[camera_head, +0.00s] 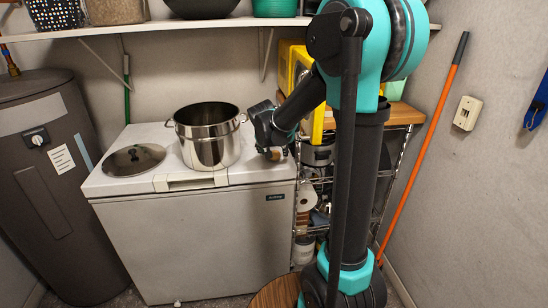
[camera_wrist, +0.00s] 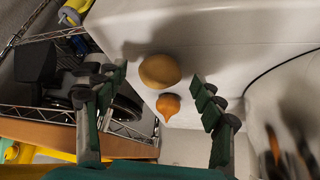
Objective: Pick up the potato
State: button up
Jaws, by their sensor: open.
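The potato (camera_wrist: 159,71) is a tan-brown oval lying on the white freezer top, seen between my fingertips in the wrist view. A smaller orange onion-like item with a pointed tip (camera_wrist: 168,106) lies right beside it, also between the fingers. My gripper (camera_wrist: 159,80) is open, with one finger on each side of the potato and visible gaps between. In the head view my gripper (camera_head: 276,150) is low over the freezer's right end, just right of the pot. It largely hides the small items there.
A steel pot (camera_head: 208,140) stands on the white chest freezer (camera_head: 200,230), with a round lid (camera_head: 134,159) at its left. A wire rack (camera_head: 318,190) holding several items stands right of the freezer. A shelf (camera_head: 180,27) runs above. An orange-handled pole (camera_head: 425,140) leans on the wall.

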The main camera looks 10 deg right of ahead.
jog(key=shift+w+d+f, duration=0.15)
jog(key=shift+w+f, duration=0.15)
jog(key=shift+f, duration=0.2)
jog(key=shift+c, duration=0.4)
jog(key=c, duration=1.2)
jog(key=shift+r, duration=0.2)
